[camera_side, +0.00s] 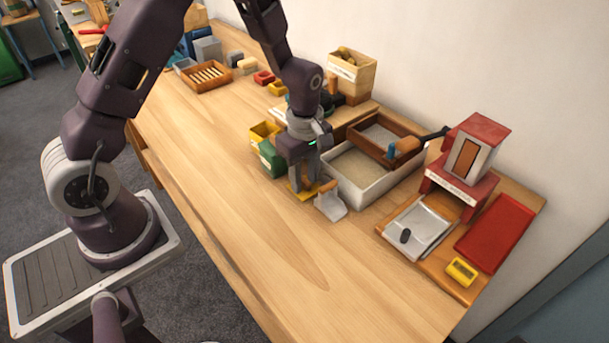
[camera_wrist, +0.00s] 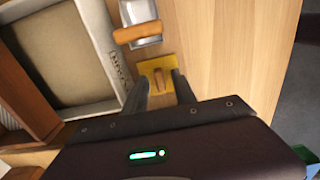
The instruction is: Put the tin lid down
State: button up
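The tin lid (camera_wrist: 145,67) is a yellow plate with a wooden handle, in the upper middle of the wrist view. In the side view the lid (camera_side: 297,195) lies under my gripper, low at the table top and partly hidden by the fingers. My gripper (camera_wrist: 160,78) points down with its fingers apart on both sides of the handle, with yellow showing between. In the side view my gripper (camera_side: 306,186) is just left of the white box. An open yellow tin (camera_side: 262,132) stands behind it.
A metal scoop (camera_side: 331,206) with a wooden handle lies right beside the lid. A white box (camera_side: 347,190) with a brown tray (camera_side: 372,150) on it stands to the right. A green object (camera_side: 271,158) is close behind my gripper. The table front is clear.

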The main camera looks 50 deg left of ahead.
aim_at(305, 180)
notch_tip(305, 180, up, 12)
jog(key=s+d+r+m+t, duration=0.1)
jog(key=s+r+m+t, duration=0.2)
jog(key=s+r+m, duration=0.75)
jog(key=s+r+m+t, duration=0.2)
jog(key=s+m, duration=0.5)
jog(key=s, duration=0.4)
jog(key=shift+d+r+t, duration=0.3)
jog(key=shift+d+r, duration=0.1)
jog(key=shift+r, duration=0.1)
